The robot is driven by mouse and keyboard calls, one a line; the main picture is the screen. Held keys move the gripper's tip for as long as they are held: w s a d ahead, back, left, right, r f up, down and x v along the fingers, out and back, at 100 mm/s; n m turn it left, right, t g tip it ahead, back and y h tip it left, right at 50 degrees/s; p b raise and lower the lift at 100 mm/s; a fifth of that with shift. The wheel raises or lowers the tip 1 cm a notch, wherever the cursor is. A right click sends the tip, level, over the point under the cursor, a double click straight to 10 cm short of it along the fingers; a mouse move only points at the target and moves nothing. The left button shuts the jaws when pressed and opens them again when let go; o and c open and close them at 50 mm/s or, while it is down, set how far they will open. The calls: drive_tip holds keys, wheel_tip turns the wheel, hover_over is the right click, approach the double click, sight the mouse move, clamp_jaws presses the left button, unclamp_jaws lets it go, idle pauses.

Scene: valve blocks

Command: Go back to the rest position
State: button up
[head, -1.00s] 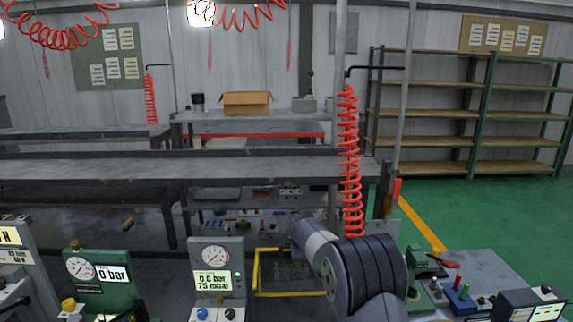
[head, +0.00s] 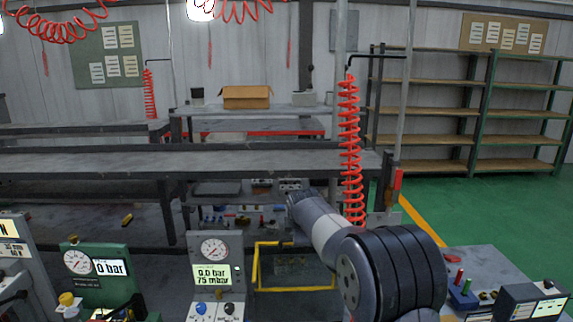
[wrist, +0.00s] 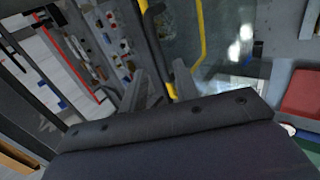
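My gripper (wrist: 158,82) shows in the wrist view as two grey fingers held apart, with nothing seen between them. In the head view my arm rises at the lower right, and its fingers cannot be made out there. A test panel with a round gauge and a 0.0 bar display (head: 214,262) stands at the lower middle. A green gauge panel (head: 97,275) stands to its left. A yellow frame (head: 257,268) lies just right of the middle panel; a yellow bar also shows in the wrist view (wrist: 200,35), beyond the fingers.
A long grey bench (head: 110,162) runs across behind the panels. A red coiled hose (head: 350,150) hangs close behind my arm. A blue block with coloured pegs (head: 462,296) and a display box (head: 530,300) sit at the lower right. The green floor (head: 480,205) at the right is clear.

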sight(299, 256)
drive_tip(key=p+x, duration=0.2)
drive_tip(key=x, duration=0.6)
drive_tip(key=shift+r, duration=0.1)
drive_tip(key=shift+s+d+r+t, duration=0.1)
drive_tip(key=shift+s+r+t, duration=0.15)
drive_tip(key=shift+s, duration=0.25)
drive_tip(key=shift+s+r+t, duration=0.1)
drive_tip(key=shift+s+t, duration=0.15)
drive_tip(key=shift+s, duration=0.25)
drive_tip(key=shift+s, duration=0.15)
drive_tip(key=shift+r+b, duration=0.1)
drive_tip(key=shift+b, duration=0.25)
